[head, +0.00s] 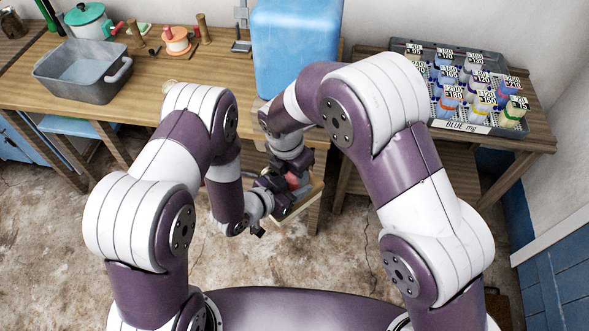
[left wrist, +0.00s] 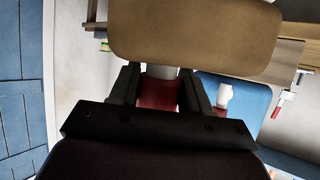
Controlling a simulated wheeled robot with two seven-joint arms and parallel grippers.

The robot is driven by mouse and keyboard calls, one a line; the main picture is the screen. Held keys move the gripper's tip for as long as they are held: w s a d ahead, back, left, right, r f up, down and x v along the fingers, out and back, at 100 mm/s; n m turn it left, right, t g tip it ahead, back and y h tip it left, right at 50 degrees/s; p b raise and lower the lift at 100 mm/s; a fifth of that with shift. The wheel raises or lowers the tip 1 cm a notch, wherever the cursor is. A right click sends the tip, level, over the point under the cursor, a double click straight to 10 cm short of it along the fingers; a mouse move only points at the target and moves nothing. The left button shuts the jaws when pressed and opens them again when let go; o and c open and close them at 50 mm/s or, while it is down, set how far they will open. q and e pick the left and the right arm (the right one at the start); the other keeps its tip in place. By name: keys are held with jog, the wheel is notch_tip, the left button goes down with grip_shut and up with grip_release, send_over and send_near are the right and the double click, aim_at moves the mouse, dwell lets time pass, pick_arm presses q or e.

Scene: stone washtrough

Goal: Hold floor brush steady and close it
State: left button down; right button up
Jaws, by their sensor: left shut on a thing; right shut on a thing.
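The floor brush shows in the head view as a red part (head: 294,181) with a pale tan block (head: 303,203) below it, beside the table's front leg. In the left wrist view its wide brown block (left wrist: 195,38) lies across the top, with a white and red piece (left wrist: 160,92) under it. My left gripper (left wrist: 160,88) is shut around that red piece. In the head view my left gripper (head: 272,188) reaches the brush from the left. My right gripper (head: 291,166) comes down on it from above and is shut on it. Its fingertips are mostly hidden, as is much of the brush.
A wooden table (head: 150,85) stands behind with a grey basin (head: 84,72), a teal-lidded pot (head: 90,21) and a large blue container (head: 295,45). At right a side table holds a grey crate (head: 480,127) of labelled bottles. Bare floor (head: 345,240) lies around the brush.

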pick_arm(q)
jog(key=shift+d, duration=0.1)
dwell(0.8)
pick_arm(e)
jog(key=o, duration=1.2)
jog(key=shift+c, duration=0.2)
jog(key=shift+w+d+r, duration=0.1)
jog(key=shift+w+r, duration=0.05)
jog(key=shift+r, duration=2.15)
jog(key=o, duration=0.6)
jog(key=shift+c, duration=0.2)
